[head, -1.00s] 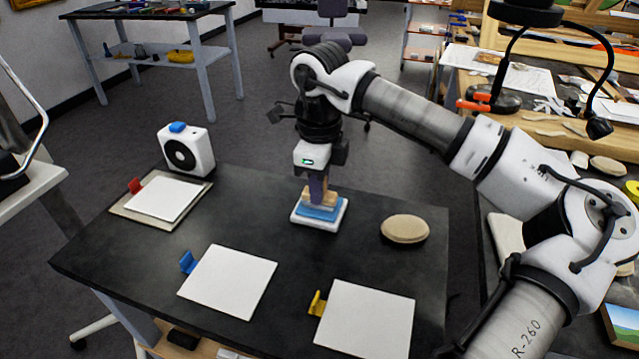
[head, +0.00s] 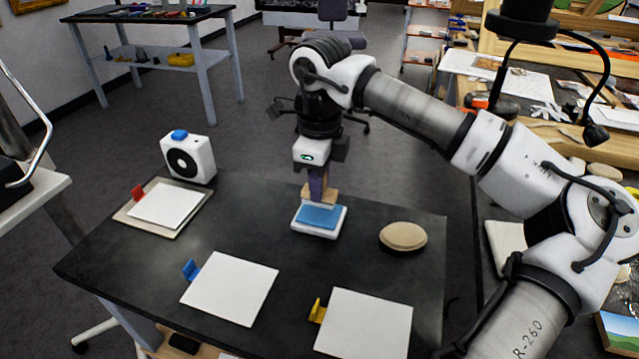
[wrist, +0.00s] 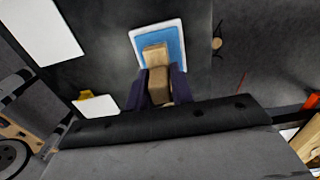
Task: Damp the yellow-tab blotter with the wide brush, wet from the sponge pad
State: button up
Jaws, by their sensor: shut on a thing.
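My gripper (head: 318,183) is shut on the wide brush (head: 319,197), a pale wooden block-like piece between the dark purple fingers. The brush also shows in the wrist view (wrist: 157,82). It is over the back part of the sponge pad (head: 318,217), a blue pad in a white tray, seemingly just above it; I cannot tell for sure whether they touch. The pad also shows in the wrist view (wrist: 177,42). The yellow-tab blotter (head: 364,323) is a white sheet lying flat at the table's front right, its yellow tab (head: 318,311) at its left edge.
A blue-tab blotter (head: 230,289) lies at front middle. A red-tab blotter (head: 167,204) lies on a beige board at left, near a white fan box (head: 189,158). An oval tan stone-like piece (head: 403,236) lies right of the pad. Dark table between them is clear.

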jog(key=shift+r+p, duration=1.2)
jog(key=shift+r, duration=1)
jog(key=shift+f, duration=0.1)
